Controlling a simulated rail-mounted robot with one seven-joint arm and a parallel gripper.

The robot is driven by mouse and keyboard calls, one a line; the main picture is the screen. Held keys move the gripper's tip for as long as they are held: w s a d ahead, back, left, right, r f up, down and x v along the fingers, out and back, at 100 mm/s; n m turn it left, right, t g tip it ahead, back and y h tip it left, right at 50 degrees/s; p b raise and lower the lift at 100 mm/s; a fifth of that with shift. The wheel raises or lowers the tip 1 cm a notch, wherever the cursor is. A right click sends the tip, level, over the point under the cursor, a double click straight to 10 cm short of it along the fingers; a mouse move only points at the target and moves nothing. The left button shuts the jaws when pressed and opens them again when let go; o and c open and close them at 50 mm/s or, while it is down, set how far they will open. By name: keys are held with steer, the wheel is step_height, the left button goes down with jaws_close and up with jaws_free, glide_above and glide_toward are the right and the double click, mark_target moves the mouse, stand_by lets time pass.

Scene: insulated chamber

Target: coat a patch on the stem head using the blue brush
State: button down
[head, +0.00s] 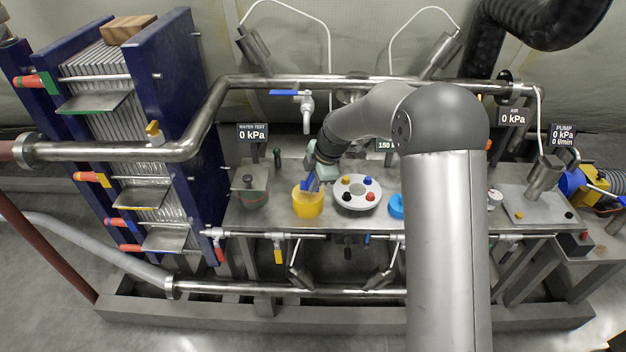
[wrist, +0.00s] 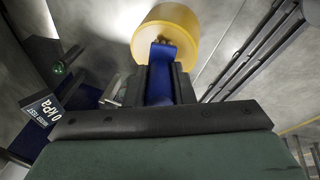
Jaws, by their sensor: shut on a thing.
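My gripper (head: 317,176) is shut on the blue brush (head: 311,184), directly above the yellow pot (head: 307,206) on the bench. In the wrist view the brush (wrist: 161,70) runs out between the two dark fingers (wrist: 160,88), its far end against the yellow pot (wrist: 187,24). I cannot tell whether the bristles are inside the pot or just over it. A dark upright stem (head: 248,183) stands on a grey block left of the pot; I cannot tell whether it is the stem head. No coated patch is discernible.
A white round tray (head: 343,204) with coloured knobs sits right of the pot, and a blue ring-like item (head: 396,207) beyond it. A steel pipe (head: 270,83) crosses behind and above the bench. The blue plate stack (head: 170,95) stands at left.

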stand_by(0.4)
steer(key=shift+r+p, duration=1.35)
steer(key=shift+r, duration=2.15)
steer(key=shift+d, duration=0.1)
